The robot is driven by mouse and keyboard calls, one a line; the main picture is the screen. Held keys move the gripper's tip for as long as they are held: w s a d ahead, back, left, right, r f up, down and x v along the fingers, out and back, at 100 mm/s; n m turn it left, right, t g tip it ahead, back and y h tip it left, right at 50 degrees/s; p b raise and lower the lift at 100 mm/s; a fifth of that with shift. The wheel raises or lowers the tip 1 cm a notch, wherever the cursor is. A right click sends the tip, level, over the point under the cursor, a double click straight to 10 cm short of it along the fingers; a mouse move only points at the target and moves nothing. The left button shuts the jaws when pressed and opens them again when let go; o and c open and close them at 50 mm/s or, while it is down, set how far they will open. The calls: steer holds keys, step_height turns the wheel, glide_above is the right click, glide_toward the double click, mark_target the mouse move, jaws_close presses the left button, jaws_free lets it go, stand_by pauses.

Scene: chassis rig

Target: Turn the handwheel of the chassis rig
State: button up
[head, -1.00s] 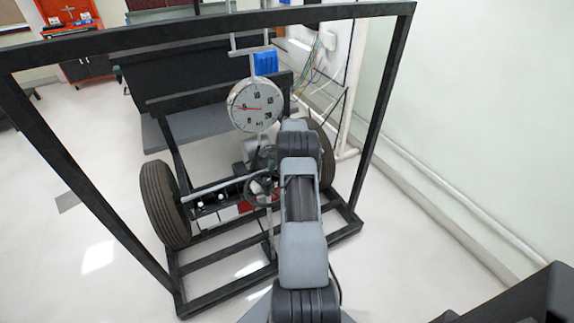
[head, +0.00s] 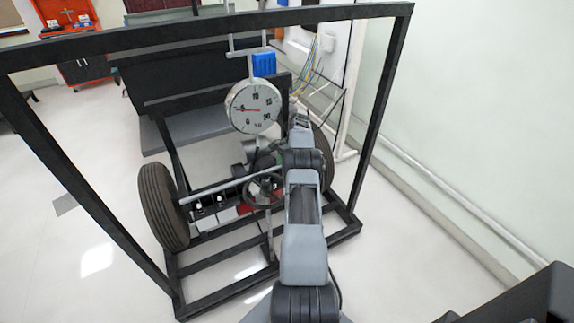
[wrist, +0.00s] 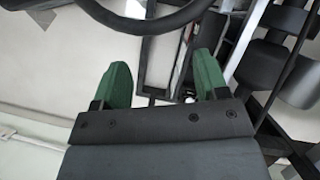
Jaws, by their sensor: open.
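The handwheel (head: 248,192) is a dark round ring low in the middle of the chassis rig, just left of my arm in the head view. Part of it is hidden there. In the wrist view its dark rim (wrist: 146,26) curves across the top, beyond the fingertips. My gripper (wrist: 161,78) has two green fingers spread wide with nothing between them. The rim appears apart from both fingers; the exact distance is hard to tell. In the head view my arm largely hides the gripper.
A black frame (head: 180,32) surrounds the rig. A round dial gauge (head: 252,106) with a red needle hangs above the wheel. A tyre (head: 162,206) stands at left, another behind my arm. A wall is at right; floor at left is clear.

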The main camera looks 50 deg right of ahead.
mark_target(266, 182)
steer(key=a+r+m+b, duration=0.1)
steer(key=a+m, duration=0.1)
steer(key=a+r+m+t+b, duration=0.1)
steer(key=r+m+b, duration=0.1)
steer(key=shift+w+a+r, duration=0.1)
steer(key=shift+w+a, duration=0.05)
steer(key=shift+a, duration=0.25)
steer(key=a+m+b, duration=0.1)
steer(key=a, duration=0.1)
steer(key=s+a+r+m+t+b, duration=0.1)
steer(key=m, duration=0.1)
steer(key=s+a+r+m+t+h+b, duration=0.1)
steer(key=a, duration=0.1)
steer(key=shift+s+a+r, duration=0.1)
steer(key=shift+a+r, duration=0.05)
steer(key=shift+a, duration=0.15)
steer(key=shift+s+a+m, duration=0.15)
steer(key=shift+a+m, duration=0.15)
steer(key=shift+m, duration=0.1)
steer(key=shift+a, duration=0.25)
steer(key=shift+b+x, duration=0.9)
steer(key=shift+x, duration=2.75)
steer(key=shift+c, duration=0.5)
